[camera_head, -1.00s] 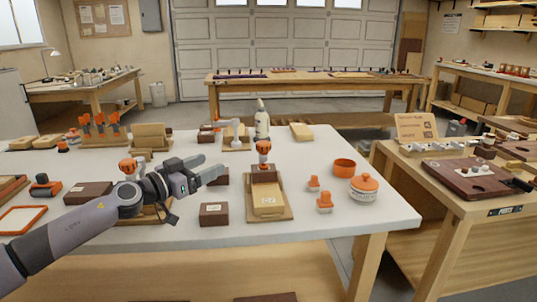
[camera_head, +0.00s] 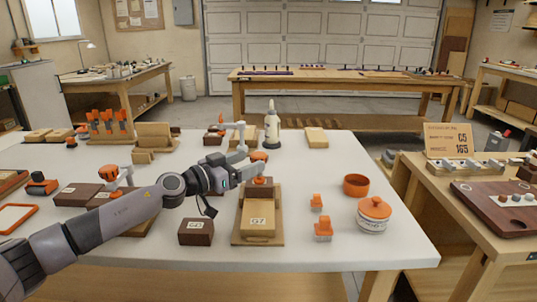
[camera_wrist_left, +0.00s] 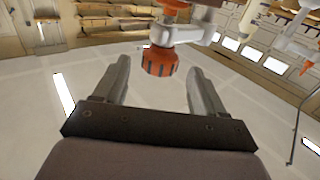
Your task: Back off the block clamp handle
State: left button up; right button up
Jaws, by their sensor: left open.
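The block clamp has an orange handle (camera_head: 258,157) on top, above a wooden block labelled 07 (camera_head: 257,222) on a light wooden base (camera_head: 257,241) at the front middle of the white table. My left gripper (camera_head: 250,165) is beside the handle, reaching in from the left, and partly covers the clamp. In the left wrist view the ribbed orange handle (camera_wrist_left: 160,61) shows between the tips of my open left fingers (camera_wrist_left: 158,72), with space on both sides. I cannot tell whether either finger touches it. My right gripper is not in view.
A dark block (camera_head: 196,232) stands left of the clamp. Right of it are small orange pieces (camera_head: 322,231), an orange bowl (camera_head: 356,185) and a lidded jar (camera_head: 374,215). A white bottle (camera_head: 271,127) stands behind.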

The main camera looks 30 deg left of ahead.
aim_at(265, 155)
pick_arm(q)
jog(key=shift+x, duration=3.25)
jog(key=c, duration=1)
